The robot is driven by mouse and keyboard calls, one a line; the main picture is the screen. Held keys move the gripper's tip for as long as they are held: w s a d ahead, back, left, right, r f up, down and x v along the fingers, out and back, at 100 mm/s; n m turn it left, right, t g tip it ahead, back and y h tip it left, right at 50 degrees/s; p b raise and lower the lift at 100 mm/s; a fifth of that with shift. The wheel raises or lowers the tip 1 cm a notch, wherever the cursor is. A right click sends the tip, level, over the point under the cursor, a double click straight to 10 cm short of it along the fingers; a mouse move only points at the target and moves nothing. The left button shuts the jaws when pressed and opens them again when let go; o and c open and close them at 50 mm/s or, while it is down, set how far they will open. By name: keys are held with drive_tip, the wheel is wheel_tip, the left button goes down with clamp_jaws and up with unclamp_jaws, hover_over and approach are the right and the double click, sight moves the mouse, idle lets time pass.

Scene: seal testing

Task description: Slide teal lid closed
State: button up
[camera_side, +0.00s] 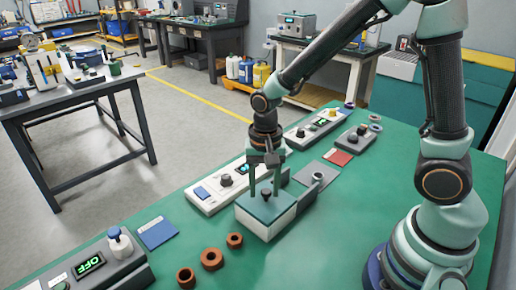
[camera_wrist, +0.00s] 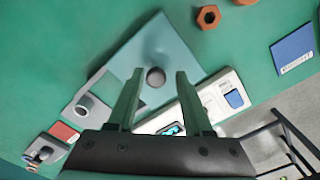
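The teal lid (camera_side: 262,209) lies on a pale box (camera_side: 285,220) on the green bench. It also shows in the wrist view (camera_wrist: 172,45), with a dark round knob (camera_wrist: 155,77) standing on it. A grey end of the box with a round metal fitting (camera_wrist: 87,106) shows beside the lid. My gripper (camera_side: 263,193) points down over the lid. Its two green fingers are open, one on each side of the knob, and the wrist view (camera_wrist: 161,76) shows gaps between knob and fingers. Whether the fingertips touch the lid cannot be told.
A white control panel (camera_side: 215,190) with a lit display stands close behind the box. Several brown nuts (camera_side: 211,259) and a blue card (camera_side: 157,233) lie to the left. A grey plate (camera_side: 317,175) and a red card (camera_side: 338,158) lie to the right.

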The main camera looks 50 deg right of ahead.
sight(267, 191)
idle(0.3)
wheel_tip(267, 191, up, 12)
idle(0.5)
drive_tip(key=shift+s+d+r, duration=0.1)
drive_tip(key=shift+r, duration=0.05)
drive_tip(key=s+d+r+n+t, duration=0.4)
drive_tip(key=s+d+n+t, duration=0.1)
drive_tip(key=n, duration=0.4)
drive_tip(key=shift+s+d+r+t, duration=0.2)
drive_tip(key=shift+d+t, duration=0.1)
drive_tip(key=shift+d, duration=0.15)
drive_tip(key=shift+o, duration=0.3)
